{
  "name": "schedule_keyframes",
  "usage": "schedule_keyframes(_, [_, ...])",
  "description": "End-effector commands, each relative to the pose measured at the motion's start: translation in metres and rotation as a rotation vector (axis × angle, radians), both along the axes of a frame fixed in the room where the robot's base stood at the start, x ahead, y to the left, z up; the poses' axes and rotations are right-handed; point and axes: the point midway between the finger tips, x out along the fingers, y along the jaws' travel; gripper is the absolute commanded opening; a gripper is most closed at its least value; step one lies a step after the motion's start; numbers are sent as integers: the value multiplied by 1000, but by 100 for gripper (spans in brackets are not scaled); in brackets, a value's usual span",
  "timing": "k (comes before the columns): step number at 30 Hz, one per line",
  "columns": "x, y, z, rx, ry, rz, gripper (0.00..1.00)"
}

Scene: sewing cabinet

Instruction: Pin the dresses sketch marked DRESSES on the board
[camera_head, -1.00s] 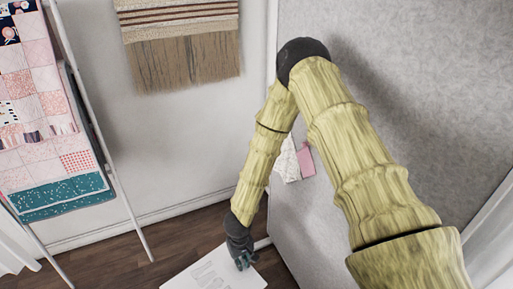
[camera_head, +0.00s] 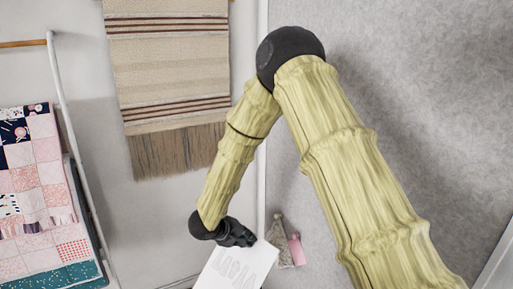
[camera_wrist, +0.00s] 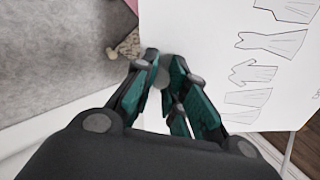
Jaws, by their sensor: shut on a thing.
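The dresses sketch (camera_head: 236,268) is a white sheet with outline drawings of dresses. It hangs below my gripper (camera_head: 240,236) in the head view, held by its upper edge. In the wrist view the sheet (camera_wrist: 225,60) fills the right side, with several garment outlines and part of a label cut off at the edge. My gripper's fingers (camera_wrist: 168,85) are shut on the sheet's edge around a small grey round piece. The board (camera_head: 420,110) is the large grey felt-like panel at the right, also at upper left in the wrist view (camera_wrist: 60,60). The sheet appears apart from it.
A patterned fabric swatch (camera_head: 280,241) and a pink swatch (camera_head: 296,250) are on the board's lower left. A striped fringed weaving (camera_head: 170,60) hangs on the wall. A rack with a patchwork quilt (camera_head: 35,170) stands left. Much of the board is bare.

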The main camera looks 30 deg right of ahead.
Motion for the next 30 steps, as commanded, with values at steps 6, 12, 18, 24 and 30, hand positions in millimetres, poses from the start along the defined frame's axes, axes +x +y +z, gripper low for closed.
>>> schedule_keyframes(6, [13,-15,106,-192,-68,-29,0])
schedule_keyframes(12, [16,-25,195,-353,-114,-75,0])
schedule_keyframes(18, [12,-31,285,-500,-143,-134,0])
schedule_keyframes(24, [2,-33,374,-628,-155,-205,0])
schedule_keyframes(30, [-12,-30,445,-724,-149,-272,0])
